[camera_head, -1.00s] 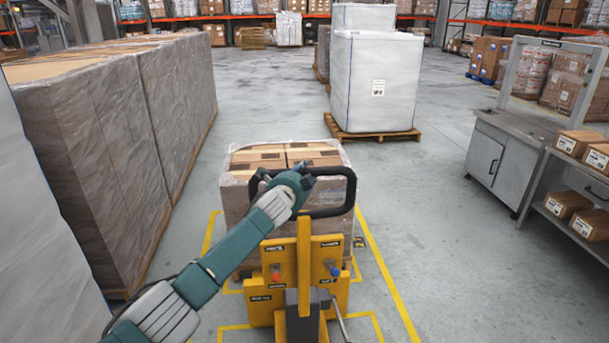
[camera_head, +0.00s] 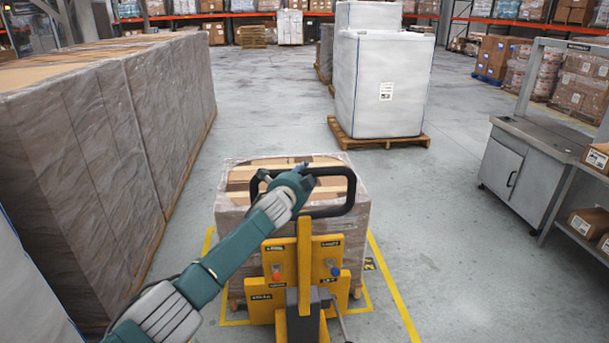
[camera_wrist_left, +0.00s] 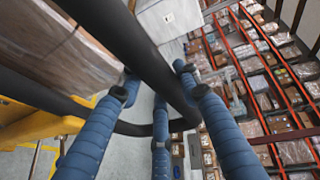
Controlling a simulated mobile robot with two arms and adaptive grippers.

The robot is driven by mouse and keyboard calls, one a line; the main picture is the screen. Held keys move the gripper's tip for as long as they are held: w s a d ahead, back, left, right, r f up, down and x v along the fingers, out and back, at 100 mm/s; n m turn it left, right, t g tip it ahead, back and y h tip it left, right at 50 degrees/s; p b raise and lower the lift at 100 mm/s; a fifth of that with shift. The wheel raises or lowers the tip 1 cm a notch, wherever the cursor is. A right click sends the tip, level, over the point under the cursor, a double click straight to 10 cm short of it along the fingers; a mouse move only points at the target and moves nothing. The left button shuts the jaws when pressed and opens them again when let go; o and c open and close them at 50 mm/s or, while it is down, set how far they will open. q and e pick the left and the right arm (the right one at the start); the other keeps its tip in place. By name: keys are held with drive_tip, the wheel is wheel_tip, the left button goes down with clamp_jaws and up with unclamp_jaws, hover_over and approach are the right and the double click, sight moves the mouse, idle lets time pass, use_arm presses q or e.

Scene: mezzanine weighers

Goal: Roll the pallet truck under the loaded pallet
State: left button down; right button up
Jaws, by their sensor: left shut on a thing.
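The yellow pallet truck (camera_head: 262,308) stands upright in front of me, with a black loop handle (camera_head: 346,196) on top. My left gripper (camera_head: 301,181) is shut on the left part of that handle. In the left wrist view its blue fingers (camera_wrist_left: 157,92) lie around the black bar (camera_wrist_left: 140,50). The loaded pallet (camera_head: 229,229), a stack of brown boxes in clear wrap, is straight ahead, just beyond the truck. The truck's forks are hidden behind its body, so I cannot tell how far they are under the pallet. My right gripper is not in view.
Tall wrapped stacks (camera_head: 110,150) line the left side. A white wrapped load (camera_head: 375,90) on a wooden pallet stands ahead to the right. A grey steel cabinet (camera_head: 505,165) and shelf with boxes stand at the right. Yellow lines (camera_head: 397,290) mark the floor; the right aisle is clear.

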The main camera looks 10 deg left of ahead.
use_arm(q)
drive_tip(key=shift+s+f, duration=0.1)
drive_tip(key=shift+s, duration=0.25)
drive_tip(key=c, duration=1.2)
unclamp_jaws()
drive_tip(key=shift+w, duration=0.15)
drive_tip(key=v, duration=1.2)
drive_tip(key=shift+a, duration=0.1)
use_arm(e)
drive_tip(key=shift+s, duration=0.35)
